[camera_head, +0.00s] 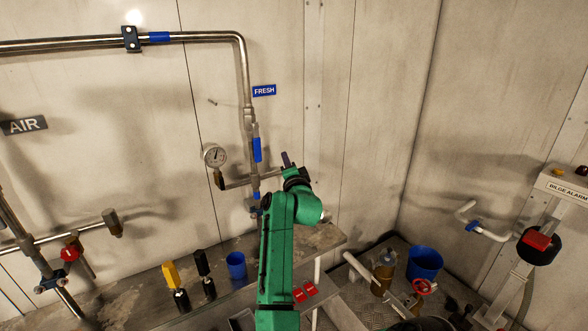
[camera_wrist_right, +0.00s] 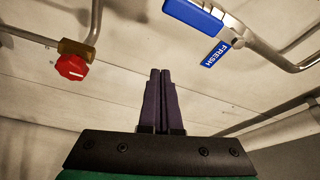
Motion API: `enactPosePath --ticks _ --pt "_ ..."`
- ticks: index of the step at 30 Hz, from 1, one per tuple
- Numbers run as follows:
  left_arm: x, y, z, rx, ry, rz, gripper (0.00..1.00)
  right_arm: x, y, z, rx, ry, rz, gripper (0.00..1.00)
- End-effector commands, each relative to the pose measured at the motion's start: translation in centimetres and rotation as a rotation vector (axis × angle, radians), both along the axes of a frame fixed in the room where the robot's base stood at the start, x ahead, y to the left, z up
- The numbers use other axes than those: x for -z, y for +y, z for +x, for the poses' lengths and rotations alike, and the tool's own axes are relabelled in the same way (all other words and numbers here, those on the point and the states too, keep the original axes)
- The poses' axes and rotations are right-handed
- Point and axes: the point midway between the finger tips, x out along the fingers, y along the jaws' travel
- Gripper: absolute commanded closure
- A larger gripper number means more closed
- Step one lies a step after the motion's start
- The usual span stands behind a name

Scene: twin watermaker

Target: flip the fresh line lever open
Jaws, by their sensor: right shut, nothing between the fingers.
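The fresh line is the metal pipe (camera_head: 246,85) that drops down the wall beside the blue FRESH label (camera_head: 264,90). A blue lever handle (camera_head: 257,150) stands upright along this pipe below the label. In the right wrist view a blue handle (camera_wrist_right: 195,17) shows at the top, near the FRESH label (camera_wrist_right: 216,53). My right gripper (camera_head: 286,158) is just right of and slightly below the handle in the head view, apart from it. In the wrist view its dark fingers (camera_wrist_right: 160,72) are together and empty. My arm hides part of the lower pipework. My left gripper is out of view.
A round gauge (camera_head: 214,156) sits left of the pipe. A bench (camera_head: 225,296) below holds a yellow bottle (camera_head: 171,276), a black bottle (camera_head: 203,266) and a blue cup (camera_head: 236,265). A red valve knob (camera_head: 70,253) is at far left. Wall right of the gripper is bare.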

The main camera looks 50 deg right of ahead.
Motion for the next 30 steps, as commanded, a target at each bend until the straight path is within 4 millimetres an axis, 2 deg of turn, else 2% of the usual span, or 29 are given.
enactPosePath --ticks 1,3,9,26,28,30 --pt "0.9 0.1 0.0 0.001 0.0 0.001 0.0 0.5 0.9 -0.9 -0.003 -0.001 0.0 1.0" --pt "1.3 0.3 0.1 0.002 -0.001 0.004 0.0 0.4 1.7 -2.0 -0.001 -0.003 0.002 1.0" --pt "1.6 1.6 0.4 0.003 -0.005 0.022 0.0 0.1 3.0 -3.7 0.0 0.0 0.0 1.0" --pt "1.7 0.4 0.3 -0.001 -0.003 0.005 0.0 -0.1 3.0 -3.8 -0.001 0.001 -0.001 1.0" --pt "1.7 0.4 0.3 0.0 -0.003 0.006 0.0 0.4 3.4 -3.7 -0.012 0.033 -0.019 1.0" --pt "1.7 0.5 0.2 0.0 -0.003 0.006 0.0 1.7 4.7 -3.4 -0.053 0.138 -0.079 1.0"
